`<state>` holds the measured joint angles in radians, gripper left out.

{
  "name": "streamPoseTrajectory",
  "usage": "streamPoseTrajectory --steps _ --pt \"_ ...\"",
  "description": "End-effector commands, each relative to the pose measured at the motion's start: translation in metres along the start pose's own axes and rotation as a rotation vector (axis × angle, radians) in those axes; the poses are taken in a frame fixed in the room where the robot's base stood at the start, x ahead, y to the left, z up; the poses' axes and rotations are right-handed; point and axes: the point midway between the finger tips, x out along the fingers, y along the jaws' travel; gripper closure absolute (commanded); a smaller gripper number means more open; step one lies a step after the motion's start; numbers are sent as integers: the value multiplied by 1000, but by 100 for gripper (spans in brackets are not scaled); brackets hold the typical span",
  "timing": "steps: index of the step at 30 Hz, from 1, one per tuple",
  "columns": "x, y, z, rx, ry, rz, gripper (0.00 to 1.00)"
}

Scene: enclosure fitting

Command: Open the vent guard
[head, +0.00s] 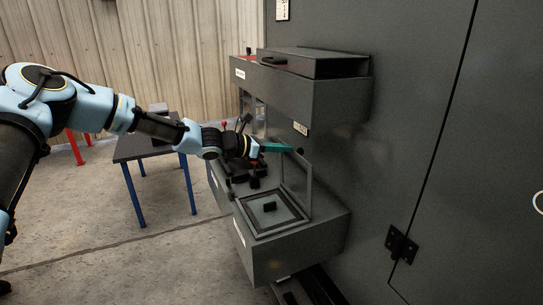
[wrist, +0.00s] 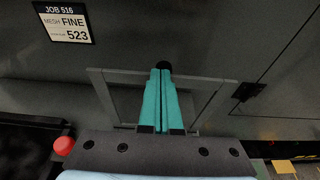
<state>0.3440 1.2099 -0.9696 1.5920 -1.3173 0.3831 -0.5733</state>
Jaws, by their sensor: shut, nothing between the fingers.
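The vent guard, which I take to be the thin grey hinged frame (head: 309,192), stands raised at the wall side of the lower box (head: 293,248). A square opening with a dark block (head: 269,207) inside lies below it. My gripper (head: 292,149) has its teal fingers shut and empty, at the top of the frame. A small black knob (head: 300,151) is just beyond the fingertips. In the wrist view the fingers (wrist: 162,72) lie across the frame (wrist: 213,99), and the knob (wrist: 163,65) is at their tips. Whether they touch is unclear.
An upper box (head: 313,98) with a dark lid and handle juts out above my gripper. Black parts and a red knob (head: 225,124) sit left of the frame. A small table (head: 145,147) stands at the left. The floor in front is clear.

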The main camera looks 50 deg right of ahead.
Motion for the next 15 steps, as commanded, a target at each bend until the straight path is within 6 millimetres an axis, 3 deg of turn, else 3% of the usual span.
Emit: streamPoseTrajectory --steps 6,15 --pt "23 0 9 3 -1 -1 100" --pt "34 0 14 1 -1 0 100"
